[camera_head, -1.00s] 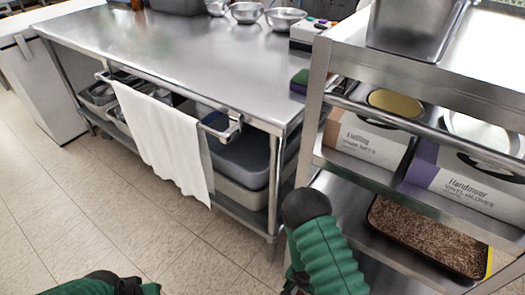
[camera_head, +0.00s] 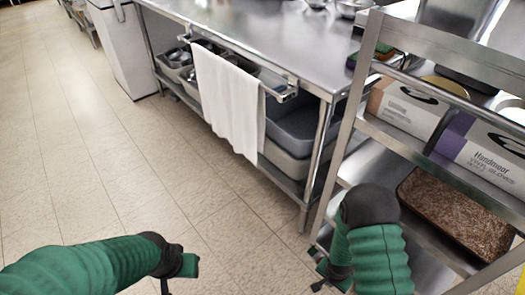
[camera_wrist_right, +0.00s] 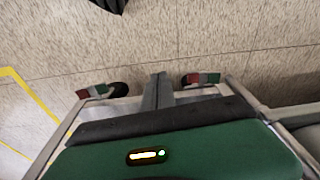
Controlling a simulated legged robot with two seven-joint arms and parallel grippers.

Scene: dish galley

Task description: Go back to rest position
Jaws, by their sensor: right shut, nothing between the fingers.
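My right arm in its green sleeve comes up from the bottom of the head view, in front of the steel shelf rack. Its gripper (camera_head: 328,270) points down beside the sleeve, over the floor at the rack's near left foot. In the right wrist view the right gripper (camera_wrist_right: 158,88) is shut and empty, with tiled floor beyond it. My left arm comes in from the lower left. Its gripper (camera_head: 180,270) hangs low over bare floor, partly cut off by the bottom edge, so its jaws cannot be made out.
A steel table (camera_head: 225,20) with a white towel (camera_head: 228,105) on its rail stands ahead. The rack (camera_head: 345,130) at right holds glove boxes (camera_head: 490,150) and a brown-filled tray (camera_head: 455,215), close to my right arm. Tiled floor (camera_head: 80,170) at left is clear.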

